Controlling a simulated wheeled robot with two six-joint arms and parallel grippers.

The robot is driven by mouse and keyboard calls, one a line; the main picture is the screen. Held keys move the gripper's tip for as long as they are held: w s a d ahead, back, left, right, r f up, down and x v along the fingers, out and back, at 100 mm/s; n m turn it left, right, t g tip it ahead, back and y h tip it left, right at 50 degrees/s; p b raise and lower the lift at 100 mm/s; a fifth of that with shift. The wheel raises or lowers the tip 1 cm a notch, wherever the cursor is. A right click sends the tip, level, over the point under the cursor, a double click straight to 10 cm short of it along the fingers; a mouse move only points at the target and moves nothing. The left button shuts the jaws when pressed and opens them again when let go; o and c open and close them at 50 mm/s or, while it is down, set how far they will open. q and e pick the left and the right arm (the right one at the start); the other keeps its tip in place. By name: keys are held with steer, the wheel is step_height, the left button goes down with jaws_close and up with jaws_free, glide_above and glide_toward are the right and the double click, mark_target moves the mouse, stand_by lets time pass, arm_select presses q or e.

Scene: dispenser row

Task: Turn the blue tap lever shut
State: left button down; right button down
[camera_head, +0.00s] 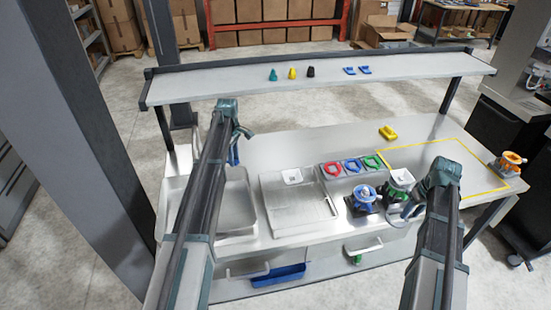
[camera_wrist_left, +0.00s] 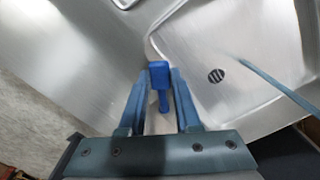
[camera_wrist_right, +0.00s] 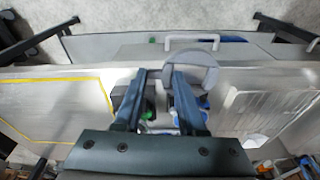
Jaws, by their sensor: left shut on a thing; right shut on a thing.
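The blue tap lever (camera_wrist_left: 159,74) is between the fingers of my left gripper (camera_wrist_left: 158,78), which is shut on it above the metal sink (camera_wrist_left: 240,45). In the head view the blue lever (camera_head: 234,153) shows just below my left gripper (camera_head: 239,134), at the sink's back edge. The tap's spout and body are mostly hidden. My right gripper (camera_wrist_right: 158,80) is shut on a grey rounded cup-like thing (camera_wrist_right: 196,72). In the head view my right gripper (camera_head: 416,200) is beside the green-topped dispenser, at the counter's front.
A blue dispenser (camera_head: 364,196) and a green one (camera_head: 401,177) stand near my right gripper. An orange one (camera_head: 509,163) stands at the right. A drainboard (camera_head: 298,208) lies beside the sink. A yellow thing (camera_head: 388,132) lies behind. A shelf (camera_head: 430,68) runs along the back.

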arm_select(q)
steer(key=shift+w+d+n, duration=0.1)
steer(key=shift+w+n, duration=0.85)
steer(key=shift+n, duration=0.35)
steer(key=shift+w+d+n, duration=0.1)
steer(key=shift+w+n, duration=0.8)
steer(key=shift+n, duration=0.4)
steer(key=c, duration=0.6)
jaws_free()
arm_select(e)
steer(key=shift+r, duration=0.1)
arm_select(q)
step_height(320, 180, up, 12)
steer(key=p, duration=1.2)
arm_select(e)
step_height(320, 180, up, 12)
